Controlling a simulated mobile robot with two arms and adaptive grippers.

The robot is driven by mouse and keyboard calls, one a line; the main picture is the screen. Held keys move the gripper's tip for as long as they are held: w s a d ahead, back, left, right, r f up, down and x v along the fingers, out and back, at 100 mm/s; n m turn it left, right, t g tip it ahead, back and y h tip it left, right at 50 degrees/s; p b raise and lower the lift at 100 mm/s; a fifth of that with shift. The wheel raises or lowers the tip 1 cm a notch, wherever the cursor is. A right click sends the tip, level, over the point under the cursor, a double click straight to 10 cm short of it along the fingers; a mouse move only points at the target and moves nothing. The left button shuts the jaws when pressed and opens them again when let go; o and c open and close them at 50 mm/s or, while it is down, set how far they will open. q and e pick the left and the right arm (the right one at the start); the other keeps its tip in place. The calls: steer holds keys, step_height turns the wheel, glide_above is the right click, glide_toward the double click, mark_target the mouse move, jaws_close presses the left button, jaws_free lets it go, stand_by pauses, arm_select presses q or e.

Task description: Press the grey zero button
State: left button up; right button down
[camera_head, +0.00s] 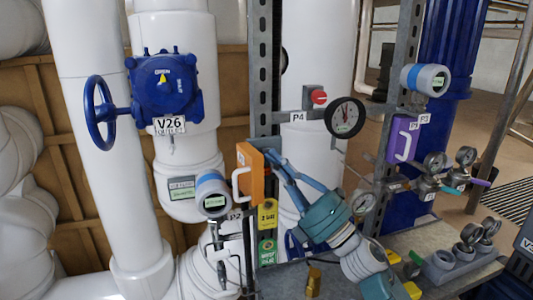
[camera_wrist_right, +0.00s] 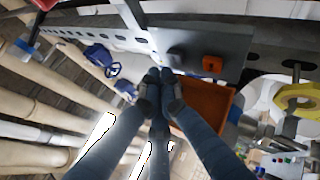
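My right gripper (camera_head: 270,155) reaches up and left in the head view, its fingertips beside the right edge of an orange box (camera_head: 251,175) with a white handle. In the right wrist view the gripper (camera_wrist_right: 160,75) has its fingertips together, with nothing visible between them. They are in front of the lower edge of a dark grey panel (camera_wrist_right: 225,45). A small dark grey round spot (camera_wrist_right: 176,52), possibly the grey zero button, shows just above them. An orange-red button (camera_wrist_right: 212,64) is to its right. No zero mark is readable, and I cannot tell whether the tips touch the panel. My left gripper is not in view.
A perforated metal post (camera_head: 264,70) stands just behind the orange box. A red button (camera_head: 318,96) and a round gauge (camera_head: 345,117) are to the right. A blue valve with handwheel (camera_head: 100,113) and white pipes fill the left. A purple box (camera_head: 403,140) is farther right.

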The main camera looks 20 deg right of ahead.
steer(key=s, duration=0.5)
steer(key=shift+d, duration=0.1)
stand_by(0.3)
stand_by(0.6)
